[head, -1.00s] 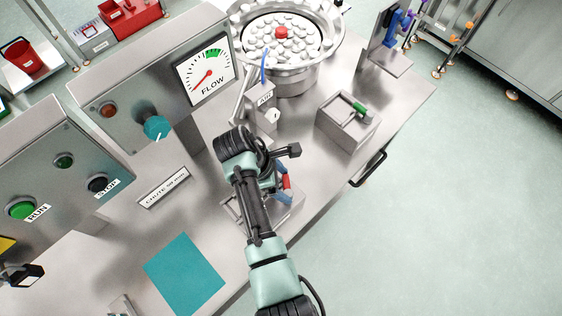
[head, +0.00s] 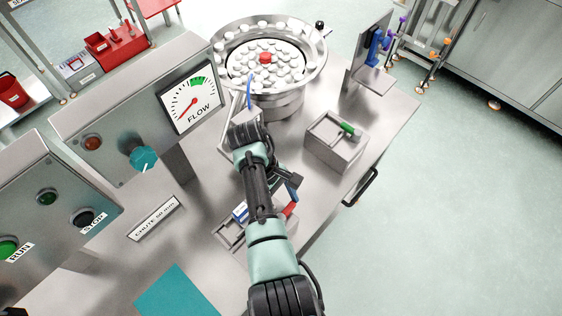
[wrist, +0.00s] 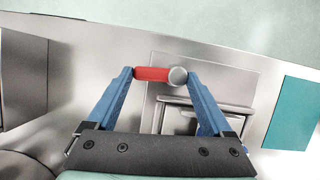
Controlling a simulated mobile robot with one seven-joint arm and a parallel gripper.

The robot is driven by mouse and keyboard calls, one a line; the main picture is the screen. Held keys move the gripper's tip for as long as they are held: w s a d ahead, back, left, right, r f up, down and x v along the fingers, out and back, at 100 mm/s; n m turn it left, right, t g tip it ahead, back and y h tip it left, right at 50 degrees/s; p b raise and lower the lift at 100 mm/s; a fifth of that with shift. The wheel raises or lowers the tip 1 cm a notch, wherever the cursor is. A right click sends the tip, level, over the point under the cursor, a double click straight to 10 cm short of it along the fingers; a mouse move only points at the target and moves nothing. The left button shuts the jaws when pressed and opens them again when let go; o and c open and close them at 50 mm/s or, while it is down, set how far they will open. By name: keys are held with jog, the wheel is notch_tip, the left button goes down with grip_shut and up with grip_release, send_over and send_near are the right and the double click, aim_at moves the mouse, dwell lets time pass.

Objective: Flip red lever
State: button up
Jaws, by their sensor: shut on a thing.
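The red lever (head: 289,210) shows beside my arm in the head view, over a metal base (head: 226,233) partly hidden by the arm. In the wrist view the red handle (wrist: 150,73) lies crosswise between the blue fingertips of my gripper (wrist: 161,75). A round grey end (wrist: 178,76) sits at the handle's right, by the right finger. My gripper is shut on the lever. The base plate (wrist: 222,72) and a slotted block are behind it in the wrist view.
A bowl of white caps (head: 270,60) is at the back. The control panel with the flow gauge (head: 190,98) is at the left. A teal mat (head: 178,295) lies in front. The table's right edge is close.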

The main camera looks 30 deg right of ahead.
jog(key=shift+s+d+m+y, duration=0.1)
jog(key=shift+m+y, duration=0.2)
jog(key=shift+m, duration=0.3)
jog(key=o, duration=1.1)
jog(key=shift+o, duration=0.2)
jog(key=p+v, duration=0.3)
jog(key=v, duration=1)
